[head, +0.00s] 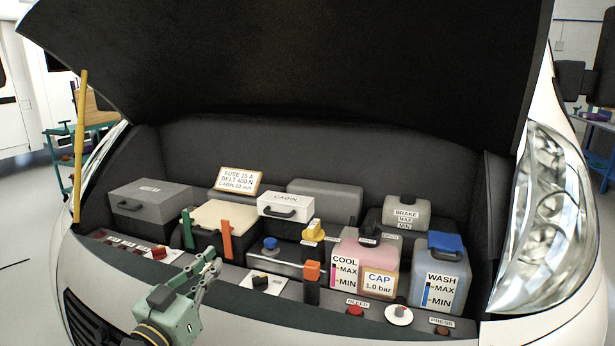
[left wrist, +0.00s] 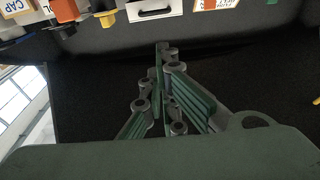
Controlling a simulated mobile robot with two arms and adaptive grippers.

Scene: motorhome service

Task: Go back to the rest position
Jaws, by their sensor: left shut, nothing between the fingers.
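My left gripper (head: 212,262) reaches up from the bottom of the head view, in front of the open engine bay (head: 270,150). It is shut and empty, its fingertips near the bay's front ledge and below the orange lever (head: 226,240). In the left wrist view the green fingers (left wrist: 163,85) are together with nothing between them. The bay holds a coolant tank (head: 365,255), a wash tank (head: 440,275) with a blue cap, a brake reservoir (head: 405,210) and a white cabin filter box (head: 286,205). My right gripper is not in view.
The raised hood (head: 290,60) hangs over the bay, with a yellow prop rod (head: 79,145) at the left. A headlight (head: 548,220) is at the right.

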